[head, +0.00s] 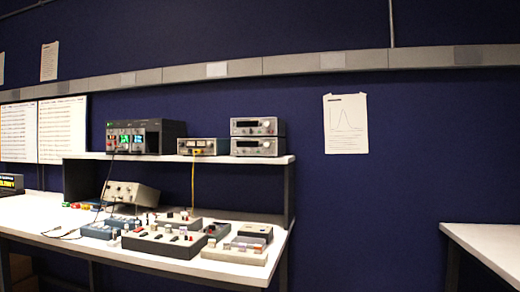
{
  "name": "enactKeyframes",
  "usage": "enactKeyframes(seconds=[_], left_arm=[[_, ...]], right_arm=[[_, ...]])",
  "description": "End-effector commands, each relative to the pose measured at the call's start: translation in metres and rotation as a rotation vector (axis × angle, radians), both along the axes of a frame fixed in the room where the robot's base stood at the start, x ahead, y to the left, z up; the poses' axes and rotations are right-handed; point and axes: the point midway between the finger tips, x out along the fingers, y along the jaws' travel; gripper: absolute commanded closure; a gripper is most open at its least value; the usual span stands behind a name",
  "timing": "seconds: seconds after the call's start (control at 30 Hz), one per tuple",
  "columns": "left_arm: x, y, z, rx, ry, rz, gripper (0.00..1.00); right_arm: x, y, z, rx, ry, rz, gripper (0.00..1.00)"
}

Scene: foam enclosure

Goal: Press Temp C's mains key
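Several instruments stand on a bench in the head view, but their labels are too small to read, so I cannot tell which is Temp C or where its mains key is. A black unit with lit coloured displays (147,137) stands on the raised shelf. Right of it are a small grey meter box (203,147) and two stacked grey units, upper (254,127) and lower (258,147). A beige instrument (131,195) sits tilted on the bench top. A dark box with a yellow-green display (11,184) is cut by the left edge. Neither gripper is in view.
Control boxes, including a wide grey one (164,241), crowd the white bench (35,213). A yellow cable (193,185) and dark leads hang from the shelf (230,159). Another white table (490,245) stands at right, with a floor-level gap between.

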Motion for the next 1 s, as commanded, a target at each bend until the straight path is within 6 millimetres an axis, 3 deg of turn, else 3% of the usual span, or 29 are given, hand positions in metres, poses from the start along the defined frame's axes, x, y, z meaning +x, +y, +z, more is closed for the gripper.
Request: enactKeyframes(seconds=[0.1,1.0], left_arm=[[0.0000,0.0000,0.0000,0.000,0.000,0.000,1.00],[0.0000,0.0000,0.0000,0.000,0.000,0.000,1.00]], right_arm=[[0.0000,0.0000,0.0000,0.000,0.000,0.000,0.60],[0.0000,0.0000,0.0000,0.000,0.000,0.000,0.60]])
